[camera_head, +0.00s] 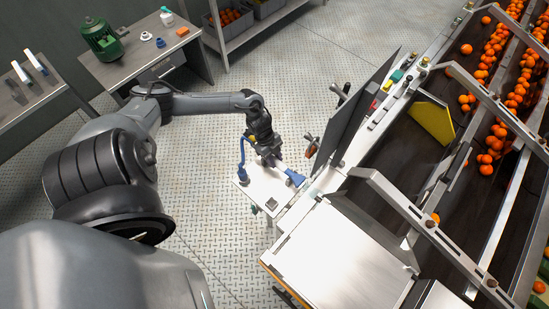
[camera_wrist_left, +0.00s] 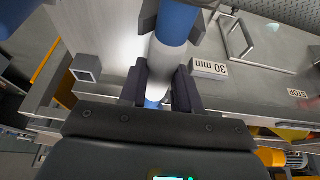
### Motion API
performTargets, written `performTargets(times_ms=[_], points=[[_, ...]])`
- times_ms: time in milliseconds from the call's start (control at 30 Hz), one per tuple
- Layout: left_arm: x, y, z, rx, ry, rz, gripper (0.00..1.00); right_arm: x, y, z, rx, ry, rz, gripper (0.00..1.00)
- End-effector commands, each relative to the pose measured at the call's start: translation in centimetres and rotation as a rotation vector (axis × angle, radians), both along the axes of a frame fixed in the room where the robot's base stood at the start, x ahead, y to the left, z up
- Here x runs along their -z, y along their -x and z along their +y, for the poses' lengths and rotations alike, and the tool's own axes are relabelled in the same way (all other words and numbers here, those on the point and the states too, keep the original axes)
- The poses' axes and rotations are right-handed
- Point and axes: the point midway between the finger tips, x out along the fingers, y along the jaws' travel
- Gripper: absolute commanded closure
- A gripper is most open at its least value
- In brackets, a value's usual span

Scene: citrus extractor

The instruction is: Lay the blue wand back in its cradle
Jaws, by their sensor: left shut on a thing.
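The blue wand (camera_wrist_left: 172,25) runs between the fingers of my left gripper (camera_wrist_left: 158,92), which is shut on its grey-white middle section. In the head view the left gripper (camera_head: 270,157) is over a small pale table, and the wand's blue flared end (camera_head: 294,178) shows just right of it. In the wrist view dark grey prongs (camera_wrist_left: 199,30) flank the upper part of the wand; they may be the cradle. I cannot tell whether the wand touches them. My right gripper is not in view.
The small table (camera_head: 257,190) has a blue upright hose (camera_head: 241,157) at its left. The wrist view shows a square grey socket (camera_wrist_left: 86,67) and a "30 mm" block (camera_wrist_left: 209,68). A dark upright panel (camera_head: 352,112) and the orange conveyor (camera_head: 455,130) stand to the right.

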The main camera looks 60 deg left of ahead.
Motion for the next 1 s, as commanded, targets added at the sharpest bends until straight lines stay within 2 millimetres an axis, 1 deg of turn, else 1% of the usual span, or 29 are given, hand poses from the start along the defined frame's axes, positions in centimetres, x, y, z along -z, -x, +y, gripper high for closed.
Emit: performTargets(times_ms=[33, 67, 233, 533, 667, 767, 1000], points=[[0.2, -0.1, 0.0, 0.000, 0.001, -0.001, 1.00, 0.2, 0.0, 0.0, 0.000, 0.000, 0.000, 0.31], [0.1, -0.1, 0.0, 0.000, 0.001, -0.001, 0.65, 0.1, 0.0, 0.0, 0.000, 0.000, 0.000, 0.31], [0.1, 0.0, 0.0, 0.001, 0.000, -0.002, 0.39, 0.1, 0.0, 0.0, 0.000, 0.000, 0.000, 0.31], [0.1, 0.0, 0.0, 0.000, 0.000, 0.000, 0.38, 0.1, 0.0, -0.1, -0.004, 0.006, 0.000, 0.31], [-0.6, 0.1, 0.3, 0.001, -0.001, -0.002, 0.38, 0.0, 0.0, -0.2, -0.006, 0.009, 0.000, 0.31], [-1.6, 0.3, 0.7, 0.001, -0.002, -0.001, 0.38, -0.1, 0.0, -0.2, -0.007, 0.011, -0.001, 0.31], [-5.4, 0.9, 2.1, 0.004, -0.004, 0.000, 0.38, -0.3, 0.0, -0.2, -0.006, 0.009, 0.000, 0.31]])
